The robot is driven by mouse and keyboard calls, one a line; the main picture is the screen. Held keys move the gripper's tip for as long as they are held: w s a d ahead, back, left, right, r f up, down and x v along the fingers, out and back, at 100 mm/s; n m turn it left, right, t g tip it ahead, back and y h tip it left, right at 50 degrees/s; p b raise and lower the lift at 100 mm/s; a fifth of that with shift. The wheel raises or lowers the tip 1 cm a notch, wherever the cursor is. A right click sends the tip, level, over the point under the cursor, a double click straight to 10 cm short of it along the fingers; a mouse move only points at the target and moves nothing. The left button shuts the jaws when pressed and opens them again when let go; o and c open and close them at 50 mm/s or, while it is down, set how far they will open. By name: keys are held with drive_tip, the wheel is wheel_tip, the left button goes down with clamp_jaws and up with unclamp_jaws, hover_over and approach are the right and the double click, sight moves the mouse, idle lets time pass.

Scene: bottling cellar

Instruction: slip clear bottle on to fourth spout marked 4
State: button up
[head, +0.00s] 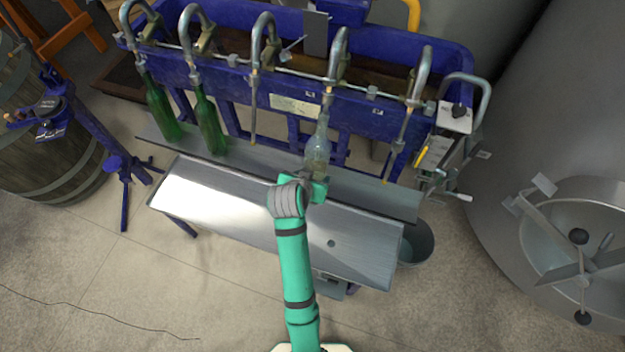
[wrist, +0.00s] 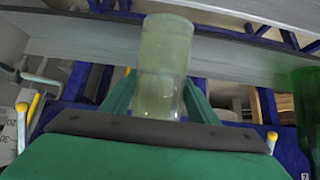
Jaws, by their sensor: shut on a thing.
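The clear bottle (head: 317,152) stands roughly upright in my gripper (head: 312,184), in front of the blue filler. My gripper is shut on its lower part. The wrist view also shows the clear bottle (wrist: 165,60) between the two green fingers (wrist: 158,95). The fourth spout from the left (head: 333,72) comes down to the bottle's neck. The neck lines up with the spout tube and seems to be around its lower end, but the overlap is too small to be sure. The number marks are too small to read in the head view.
Green bottles (head: 163,112) (head: 210,120) hang on the first two spouts. The third spout (head: 254,110) and fifth spout (head: 400,140) are bare. A steel shelf (head: 240,165) runs below the spouts, with a sloped metal table (head: 220,205) in front. A large tank (head: 560,110) stands right.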

drive_tip(key=shift+w+d+r, duration=0.1)
drive_tip(key=shift+w+r, duration=0.25)
drive_tip(key=shift+r, duration=0.45)
drive_tip(key=shift+w+d+f+t+h, duration=0.15)
drive_tip(key=shift+w+d+f+t, duration=0.1)
drive_tip(key=shift+w+f+t, duration=0.4)
drive_tip(key=shift+w+d+f+t+h, duration=0.15)
drive_tip(key=shift+w+d+f+t, duration=0.2)
drive_tip(key=shift+w, duration=0.45)
drive_tip(key=shift+t+h, duration=0.3)
drive_tip(key=shift+t, duration=0.4)
drive_tip(key=shift+x, duration=2.05)
drive_tip(key=shift+w+a+r, duration=0.1)
drive_tip(key=shift+r, duration=0.05)
drive_tip(key=shift+f, duration=1.05)
drive_tip(key=o, duration=1.4)
drive_tip(key=shift+o, duration=0.5)
drive_tip(key=shift+f, duration=0.2)
drive_tip(key=v, duration=1.1)
drive_tip(key=shift+r, duration=0.2)
